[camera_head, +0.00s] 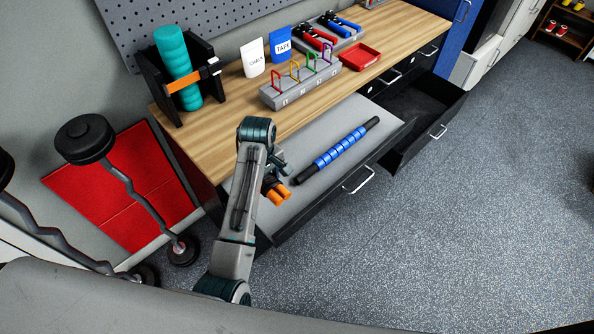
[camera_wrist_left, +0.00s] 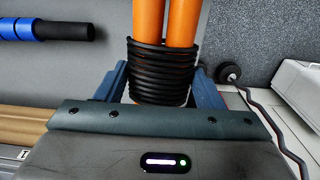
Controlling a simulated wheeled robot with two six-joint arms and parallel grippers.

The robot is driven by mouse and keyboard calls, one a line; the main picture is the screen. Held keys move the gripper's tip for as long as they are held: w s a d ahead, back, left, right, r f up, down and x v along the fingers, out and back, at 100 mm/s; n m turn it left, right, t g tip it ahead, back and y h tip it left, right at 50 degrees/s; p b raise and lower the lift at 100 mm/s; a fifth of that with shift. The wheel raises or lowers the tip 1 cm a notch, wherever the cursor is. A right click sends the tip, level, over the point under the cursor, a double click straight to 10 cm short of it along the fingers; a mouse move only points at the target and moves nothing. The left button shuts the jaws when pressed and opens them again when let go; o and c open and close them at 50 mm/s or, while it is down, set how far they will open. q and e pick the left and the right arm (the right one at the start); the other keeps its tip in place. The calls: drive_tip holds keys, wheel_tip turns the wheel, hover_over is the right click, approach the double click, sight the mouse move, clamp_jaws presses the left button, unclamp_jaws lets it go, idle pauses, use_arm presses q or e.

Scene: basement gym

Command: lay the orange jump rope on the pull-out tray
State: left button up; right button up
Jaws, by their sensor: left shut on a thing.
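The orange jump rope (camera_head: 277,195) has two orange handles with a black cord coiled around them. My left gripper (camera_head: 273,174) is shut on it, over the left part of the pull-out tray (camera_head: 352,112). The wrist view shows the black coil (camera_wrist_left: 161,72) between the two fingers, with the orange handles (camera_wrist_left: 166,22) pointing away from the palm. I cannot tell whether the handles touch the tray's grey surface. A blue and black roller stick (camera_head: 338,151) lies on the tray to the right of the rope. It also shows in the wrist view (camera_wrist_left: 46,30). My right gripper is out of view.
An empty dark drawer (camera_head: 452,101) stands open right of the tray. The wooden worktop (camera_head: 240,111) behind holds a teal roller (camera_head: 177,65), a grey block with colored loops (camera_head: 300,92) and a red dish (camera_head: 361,56). Curl bars (camera_head: 136,193) stand at the left.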

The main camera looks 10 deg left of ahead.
use_arm(q)
drive_tip(key=p, duration=0.2)
hover_over(269, 203)
wheel_tip(269, 203, down, 6)
drive_tip(key=shift+w+d+r, duration=0.1)
wheel_tip(269, 203, down, 3)
drive_tip(key=shift+f+p, duration=0.15)
drive_tip(key=shift+p, duration=0.3)
drive_tip(key=shift+a+f, duration=0.2)
drive_tip(key=shift+f, duration=0.05)
drive_tip(key=shift+d, duration=0.1)
drive_tip(key=shift+f, duration=0.2)
drive_tip(key=o, duration=1.1)
drive_tip(key=shift+r, duration=0.1)
